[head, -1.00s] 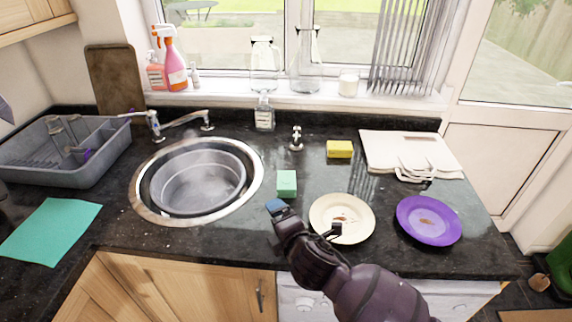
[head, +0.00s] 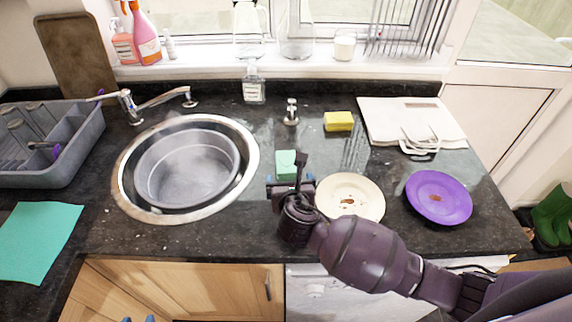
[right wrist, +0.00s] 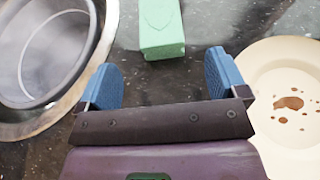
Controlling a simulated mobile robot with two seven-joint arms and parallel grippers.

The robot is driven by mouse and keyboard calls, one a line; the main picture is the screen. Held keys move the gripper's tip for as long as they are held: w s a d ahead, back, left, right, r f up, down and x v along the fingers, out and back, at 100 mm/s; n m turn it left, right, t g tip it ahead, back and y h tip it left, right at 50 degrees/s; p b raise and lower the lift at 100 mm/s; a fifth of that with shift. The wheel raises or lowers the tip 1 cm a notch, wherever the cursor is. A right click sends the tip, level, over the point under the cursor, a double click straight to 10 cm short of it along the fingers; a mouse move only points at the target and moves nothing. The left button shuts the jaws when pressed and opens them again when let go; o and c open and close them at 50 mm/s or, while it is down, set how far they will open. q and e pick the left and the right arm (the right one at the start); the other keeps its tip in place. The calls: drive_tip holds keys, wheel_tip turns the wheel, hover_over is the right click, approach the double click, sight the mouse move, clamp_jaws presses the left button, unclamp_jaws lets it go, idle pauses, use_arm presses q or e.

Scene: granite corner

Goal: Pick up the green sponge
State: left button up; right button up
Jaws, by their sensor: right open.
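The green sponge (head: 286,160) lies on the dark counter between the sink and the cream plate. My right gripper (head: 290,182) is just in front of it and partly covers its near end in the head view. In the right wrist view the sponge (right wrist: 162,27) lies beyond the gap between the blue fingers of the right gripper (right wrist: 163,78). The fingers are apart with nothing between them, and the sponge is not held. Two blue tips at the bottom edge of the head view look like my left gripper (head: 139,319); the rest is out of frame.
The cream plate (head: 366,201) with brown stains is close to the right of my gripper, and a purple plate (head: 440,198) is further right. The round sink (head: 122,190) is to the left. A yellow sponge (head: 338,121) and white boards (head: 385,112) lie behind.

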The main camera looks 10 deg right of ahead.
sight(287, 169)
drive_tip(key=shift+x, duration=1.15)
drive_tip(key=shift+w+f, duration=0.2)
drive_tip(key=shift+w, duration=0.35)
use_arm(q)
drive_tip(key=shift+w+r, duration=0.3)
drive_tip(key=shift+r, duration=0.05)
use_arm(e)
drive_tip(key=shift+f+x, duration=0.2)
drive_tip(key=shift+x, duration=2.4)
drive_tip(key=shift+s+d, duration=0.1)
drive_tip(key=c, duration=1)
drive_tip(key=shift+r, duration=0.15)
